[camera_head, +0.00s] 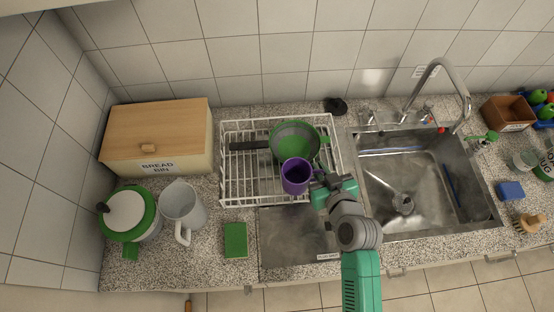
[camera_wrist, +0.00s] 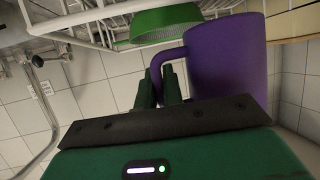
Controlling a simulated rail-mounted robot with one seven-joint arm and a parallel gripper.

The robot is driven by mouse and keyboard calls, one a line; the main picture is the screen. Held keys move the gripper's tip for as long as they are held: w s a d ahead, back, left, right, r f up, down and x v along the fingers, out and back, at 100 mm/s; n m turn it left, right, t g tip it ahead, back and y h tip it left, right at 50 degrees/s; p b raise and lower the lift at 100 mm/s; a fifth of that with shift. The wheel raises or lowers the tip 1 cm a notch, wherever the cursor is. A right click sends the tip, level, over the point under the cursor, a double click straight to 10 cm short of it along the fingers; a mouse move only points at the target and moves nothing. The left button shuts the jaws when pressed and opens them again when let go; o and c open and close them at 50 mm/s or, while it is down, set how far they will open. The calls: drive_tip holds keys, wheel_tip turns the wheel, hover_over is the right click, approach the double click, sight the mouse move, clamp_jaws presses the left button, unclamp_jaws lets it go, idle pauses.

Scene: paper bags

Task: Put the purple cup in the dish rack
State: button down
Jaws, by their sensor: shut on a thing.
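The purple cup (camera_head: 296,176) is at the front right part of the white wire dish rack (camera_head: 236,190) in the head view. My gripper (camera_head: 321,181) is at the cup's right side. In the wrist view my gripper (camera_wrist: 163,88) is shut on the handle of the purple cup (camera_wrist: 230,62). A green pan (camera_head: 298,143) with a dark handle lies in the rack just behind the cup. The pan (camera_wrist: 166,22) and rack wires (camera_wrist: 88,18) also show in the wrist view. Whether the cup touches the rack floor cannot be told.
A steel sink (camera_head: 410,190) with a tap (camera_head: 440,75) is right of the rack. The drainboard (camera_head: 285,240) in front is clear.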

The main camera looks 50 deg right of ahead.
drive_tip(key=p, duration=0.1)
hover_over(283, 161)
drive_tip(key=s, duration=0.2)
drive_tip(key=f, duration=0.2)
drive_tip(key=w+a+f, duration=0.1)
drive_tip(key=f, duration=0.1)
drive_tip(key=shift+w, duration=0.1)
drive_tip(key=shift+f, duration=0.25)
drive_tip(key=shift+f+b, duration=0.65)
drive_tip(key=c, duration=1.5)
unclamp_jaws()
drive_tip(key=shift+c, duration=0.2)
